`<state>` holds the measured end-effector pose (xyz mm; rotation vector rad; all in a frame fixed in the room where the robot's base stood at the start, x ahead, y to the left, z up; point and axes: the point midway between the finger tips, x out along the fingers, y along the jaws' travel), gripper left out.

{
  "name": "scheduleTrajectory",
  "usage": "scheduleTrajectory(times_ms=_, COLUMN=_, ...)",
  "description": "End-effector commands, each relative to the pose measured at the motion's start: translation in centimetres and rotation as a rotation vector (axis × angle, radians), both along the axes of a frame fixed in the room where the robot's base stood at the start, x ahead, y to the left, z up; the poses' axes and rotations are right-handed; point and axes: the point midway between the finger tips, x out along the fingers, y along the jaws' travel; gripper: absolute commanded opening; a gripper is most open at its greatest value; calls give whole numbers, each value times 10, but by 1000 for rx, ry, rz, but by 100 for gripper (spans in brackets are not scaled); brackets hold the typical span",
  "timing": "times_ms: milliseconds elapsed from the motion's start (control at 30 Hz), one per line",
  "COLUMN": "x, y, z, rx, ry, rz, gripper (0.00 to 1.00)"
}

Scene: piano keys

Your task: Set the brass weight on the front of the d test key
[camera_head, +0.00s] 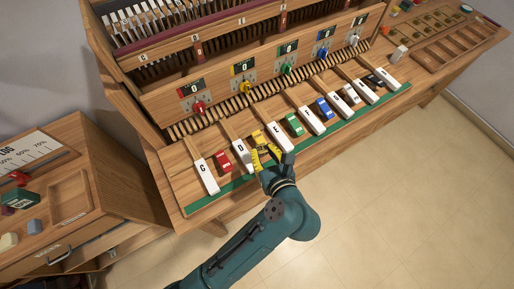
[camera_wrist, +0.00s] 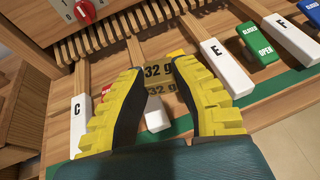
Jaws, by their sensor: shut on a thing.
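My gripper (camera_head: 265,154) has yellow ridged fingers, which also show in the wrist view (camera_wrist: 158,68). They are shut on the brass weight (camera_wrist: 160,88), a dark gold block marked 32 g, held between the fingertips. In the head view the weight is hard to make out among the fingers. The white d test key (camera_head: 242,153) lies just left of my gripper there. In the wrist view a white key end (camera_wrist: 157,117), its letter hidden, shows between the fingers, below the weight in the picture. I cannot tell whether weight and key touch.
The C key (camera_head: 206,175) and red block (camera_head: 223,161) lie to the left. The yellow block (camera_head: 258,137), E key (camera_head: 279,137) and green block (camera_head: 295,124) are close by on the right. A row of coloured knobs (camera_head: 287,69) stands behind. A green strip (camera_head: 330,134) runs along the front.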

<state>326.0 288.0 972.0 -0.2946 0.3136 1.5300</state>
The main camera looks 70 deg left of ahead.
Motion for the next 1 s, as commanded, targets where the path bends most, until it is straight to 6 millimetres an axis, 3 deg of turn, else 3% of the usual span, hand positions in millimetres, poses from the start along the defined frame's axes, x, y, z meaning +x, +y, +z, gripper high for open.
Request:
scheduleTrajectory(times_ms=33, x=-13, y=16, z=13, rx=0, ry=-5, rz=70, gripper=3)
scheduleTrajectory(times_ms=100, x=-26, y=30, z=19, rx=1, ry=-8, rz=142, gripper=3)
scheduleTrajectory(times_ms=233, x=-38, y=41, z=20, rx=0, ry=-8, rz=203, gripper=3)
scheduleTrajectory(times_ms=767, x=-38, y=41, z=-75, rx=1, ry=-8, rz=201, gripper=3)
scheduleTrajectory(times_ms=1000, x=-38, y=41, z=-77, rx=1, ry=-11, rz=201, gripper=3)
